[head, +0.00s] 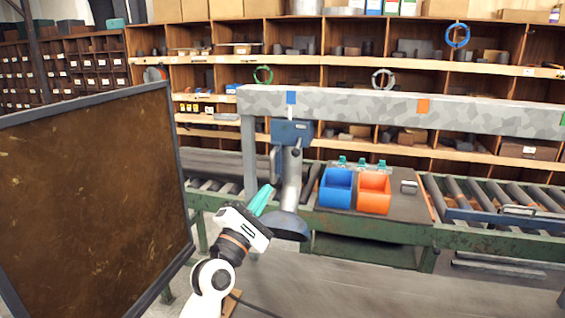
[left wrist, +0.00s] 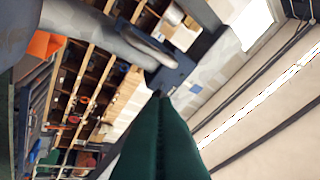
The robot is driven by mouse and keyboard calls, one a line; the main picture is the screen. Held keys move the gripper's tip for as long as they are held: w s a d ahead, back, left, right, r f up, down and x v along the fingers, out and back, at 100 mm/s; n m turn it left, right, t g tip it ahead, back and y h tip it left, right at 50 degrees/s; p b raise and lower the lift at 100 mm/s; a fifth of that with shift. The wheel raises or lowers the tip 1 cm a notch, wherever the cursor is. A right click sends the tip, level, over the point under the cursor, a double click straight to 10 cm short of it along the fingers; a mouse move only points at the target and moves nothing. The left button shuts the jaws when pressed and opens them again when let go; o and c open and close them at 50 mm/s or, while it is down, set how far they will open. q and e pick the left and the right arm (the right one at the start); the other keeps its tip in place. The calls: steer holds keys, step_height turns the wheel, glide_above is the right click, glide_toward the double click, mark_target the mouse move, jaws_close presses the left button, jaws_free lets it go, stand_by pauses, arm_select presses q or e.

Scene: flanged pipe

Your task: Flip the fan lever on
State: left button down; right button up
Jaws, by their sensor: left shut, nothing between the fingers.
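A blue box (head: 291,131) hangs under the patterned grey beam, with a small grey lever-like part (head: 296,146) at its front. I cannot tell which way that part is set. A grey pipe (head: 292,178) runs down from the box to a wide blue hood (head: 290,229). My left gripper (head: 269,190), with teal fingers, is shut and empty, pointing up, below and left of the box. In the left wrist view its dark green fingers (left wrist: 160,104) point toward the blue box (left wrist: 174,74) and a grey elongated part (left wrist: 150,49). Contact cannot be seen. My right gripper is not in view.
A large brown framed board (head: 95,200) stands at the left. A blue bin (head: 336,188) and an orange bin (head: 373,193) stand right of the pipe, beside roller conveyors (head: 495,200). The grey beam (head: 400,108) crosses above. Shelves fill the back.

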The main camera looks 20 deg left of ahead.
arm_select(q)
steer(key=p, duration=0.3)
glide_toward(298, 146)
steer(key=w, duration=0.5)
steer(key=shift+w+a+r, duration=0.25)
steer(key=shift+a+r, duration=0.05)
steer(key=shift+a, duration=0.15)
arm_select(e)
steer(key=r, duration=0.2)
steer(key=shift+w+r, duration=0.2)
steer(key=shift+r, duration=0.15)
arm_select(q)
steer(key=shift+a, duration=0.15)
